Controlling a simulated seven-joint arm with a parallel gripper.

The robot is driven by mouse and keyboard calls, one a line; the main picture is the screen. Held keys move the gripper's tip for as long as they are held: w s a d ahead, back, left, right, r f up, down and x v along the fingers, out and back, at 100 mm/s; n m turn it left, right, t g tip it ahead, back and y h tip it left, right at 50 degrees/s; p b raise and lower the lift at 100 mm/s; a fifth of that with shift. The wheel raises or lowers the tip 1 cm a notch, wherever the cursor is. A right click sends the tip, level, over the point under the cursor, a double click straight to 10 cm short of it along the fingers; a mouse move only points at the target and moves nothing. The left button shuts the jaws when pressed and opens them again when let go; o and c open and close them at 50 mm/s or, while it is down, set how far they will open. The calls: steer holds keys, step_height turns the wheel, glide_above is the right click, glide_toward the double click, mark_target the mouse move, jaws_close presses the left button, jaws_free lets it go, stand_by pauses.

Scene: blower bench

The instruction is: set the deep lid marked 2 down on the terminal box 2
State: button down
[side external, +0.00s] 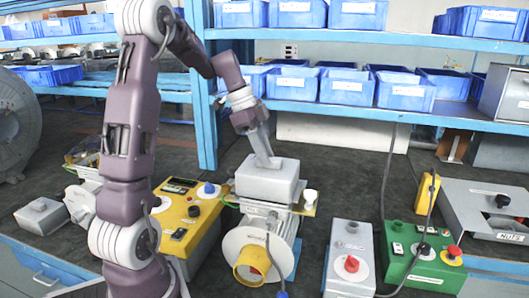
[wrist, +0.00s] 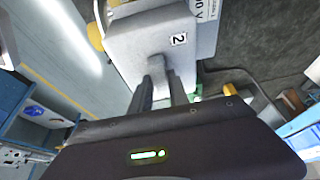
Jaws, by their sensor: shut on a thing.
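The deep lid marked 2 (side external: 267,180) is a light grey box-shaped cover. It is over the top of the blower with the yellow outlet (side external: 252,262), where the terminal box is mostly hidden beneath it. I cannot tell whether the lid rests on the box or hangs just above it. My gripper (side external: 266,162) comes down from above and is shut on the lid's top grip. In the wrist view the lid (wrist: 135,48) shows its "2" label, with my gripper's fingers (wrist: 158,88) closed at its middle.
A yellow control box (side external: 183,215) stands left of the blower. A grey box with a red button (side external: 350,262) and a green control box (side external: 425,262) stand to the right. A small grey lid-like piece (side external: 42,215) lies far left. Blue bins (side external: 347,87) fill the shelf behind.

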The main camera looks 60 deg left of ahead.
steer(key=shift+f, duration=0.8)
stand_by(0.5)
steer(key=c, duration=1.2)
jaws_free()
steer(key=shift+o, duration=0.2)
steer(key=v, duration=0.7)
